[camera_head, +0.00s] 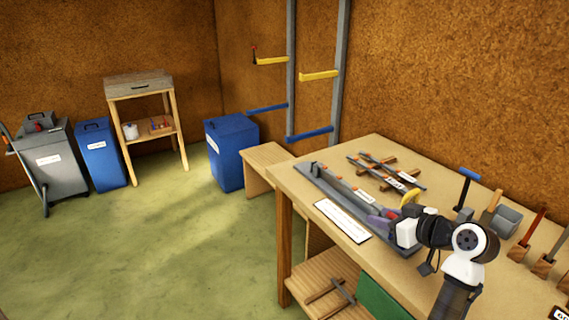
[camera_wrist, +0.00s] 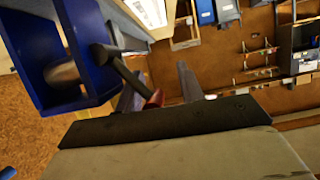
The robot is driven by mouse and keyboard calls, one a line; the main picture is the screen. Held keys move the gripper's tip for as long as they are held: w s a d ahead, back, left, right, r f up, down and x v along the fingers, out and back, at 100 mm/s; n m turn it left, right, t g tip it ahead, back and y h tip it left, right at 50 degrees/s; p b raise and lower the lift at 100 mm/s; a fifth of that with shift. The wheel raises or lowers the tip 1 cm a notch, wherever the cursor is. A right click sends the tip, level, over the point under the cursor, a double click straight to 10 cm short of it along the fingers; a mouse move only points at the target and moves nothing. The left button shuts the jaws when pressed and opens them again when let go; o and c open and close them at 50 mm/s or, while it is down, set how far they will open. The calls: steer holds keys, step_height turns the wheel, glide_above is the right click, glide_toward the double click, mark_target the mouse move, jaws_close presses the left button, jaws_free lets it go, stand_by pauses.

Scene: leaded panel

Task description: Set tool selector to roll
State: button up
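No selector lettering can be read, and I cannot tell for sure which part is the tool selector. In the wrist view, a blue housing (camera_wrist: 45,85) with a grey cylinder (camera_wrist: 66,72) inside fills the upper left. A dark bar (camera_wrist: 124,72) runs from it towards a small red tip (camera_wrist: 153,98). My gripper (camera_wrist: 160,85) has its fingers apart, with the red tip between them; contact is not clear. In the head view, my gripper (camera_head: 383,224) is over the workbench at the right end of a long grey fixture (camera_head: 335,190), largely hidden by my wrist.
The workbench (camera_head: 430,165) carries labelled bars (camera_head: 385,172), a blue-topped tool (camera_head: 468,180) and upright handled tools (camera_head: 530,230) at right. A white sheet (camera_head: 343,220) lies at its front edge. Bins and a small stand (camera_head: 140,85) are at the far left. Open floor lies left.

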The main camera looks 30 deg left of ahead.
steer(key=shift+s+a+f+n+t+b, duration=0.1)
steer(key=shift+s+f+n+t+b, duration=0.1)
steer(key=shift+f+b, duration=0.15)
steer(key=shift+s+f+n+t+b, duration=0.1)
steer(key=shift+f+n+b, duration=0.15)
steer(key=shift+f, duration=0.1)
steer(key=r+b+v, duration=0.1)
steer(key=b+v, duration=0.1)
steer(key=v, duration=1.1)
steer(key=a+r+n+t+y+p, duration=0.1)
steer(key=a+r+t, duration=0.15)
steer(key=a, duration=0.65)
steer(key=a+r+t+y, duration=0.15)
steer(key=a+r, duration=0.25)
steer(key=a, duration=0.5)
steer(key=s+a+r+n+t+y+p, duration=0.1)
steer(key=s+a+r+n+t+y, duration=0.2)
steer(key=s+a+r, duration=0.7)
steer(key=shift+s+a+n+y, duration=0.45)
steer(key=shift+s+y, duration=0.35)
steer(key=shift+y, duration=0.15)
steer(key=shift+r, duration=0.1)
steer(key=shift+c, duration=0.2)
